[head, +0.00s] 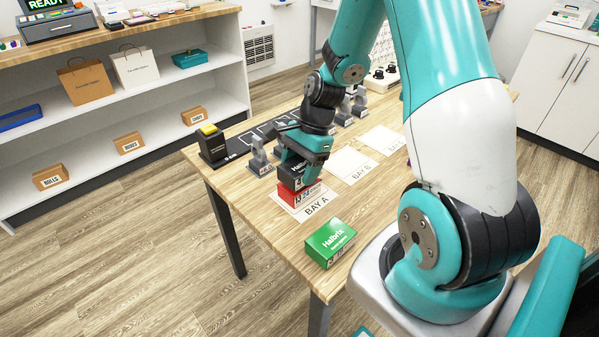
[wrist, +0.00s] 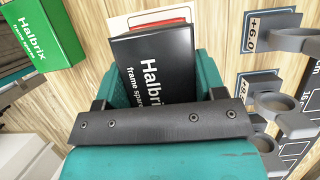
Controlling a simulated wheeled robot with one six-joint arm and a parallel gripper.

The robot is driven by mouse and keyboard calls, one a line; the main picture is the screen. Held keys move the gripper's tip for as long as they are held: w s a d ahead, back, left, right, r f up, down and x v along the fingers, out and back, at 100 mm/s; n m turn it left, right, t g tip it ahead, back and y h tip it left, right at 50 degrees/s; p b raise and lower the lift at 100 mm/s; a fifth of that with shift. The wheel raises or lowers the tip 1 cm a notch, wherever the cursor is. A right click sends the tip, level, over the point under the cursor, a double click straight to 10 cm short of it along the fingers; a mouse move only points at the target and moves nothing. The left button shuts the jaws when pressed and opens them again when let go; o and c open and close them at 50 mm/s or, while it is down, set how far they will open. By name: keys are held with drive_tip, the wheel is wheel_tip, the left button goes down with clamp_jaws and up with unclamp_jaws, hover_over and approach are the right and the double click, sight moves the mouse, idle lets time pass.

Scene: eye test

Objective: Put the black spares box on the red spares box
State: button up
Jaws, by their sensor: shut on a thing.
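The black spares box (head: 292,173) is between the fingers of my gripper (head: 303,160), which is shut on it. In the wrist view the black box (wrist: 155,62) shows its white "Halbrix" lettering, with a teal finger on each side. The red spares box (head: 297,192) stands on the BAY A card, directly below the black box. The two look touching or nearly so; I cannot tell whether the black box rests on it. In the wrist view only a thin red strip (wrist: 160,21) shows past the black box.
A green Halbrix box (head: 330,242) stands near the table's front edge. The BAY A card (head: 317,207) lies under the red box; the BAY B card (head: 352,165) beside it is bare. Grey stands (head: 259,160) and a black block with a yellow top (head: 211,146) are behind and left.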

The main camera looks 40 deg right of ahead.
drive_tip(key=shift+f, duration=0.6)
drive_tip(key=o, duration=1)
drive_tip(key=shift+f, duration=0.15)
drive_tip(key=shift+c, duration=0.2)
drive_tip(key=p+v, duration=0.1)
drive_tip(key=v, duration=1)
drive_tip(key=shift+d+r, duration=0.1)
drive_tip(key=shift+r, duration=0.25)
drive_tip(key=a+r+n, duration=0.5)
drive_tip(key=a+n, duration=0.1)
drive_tip(key=a, duration=0.2)
drive_tip(key=s+a+r+n, duration=0.3)
drive_tip(key=s+a+n, duration=0.5)
drive_tip(key=n, duration=0.1)
drive_tip(key=s+a+r+n, duration=0.3)
drive_tip(key=s+a+n, duration=0.5)
drive_tip(key=a+n, duration=0.1)
drive_tip(key=shift+s+n, duration=0.25)
drive_tip(key=shift+n, duration=0.15)
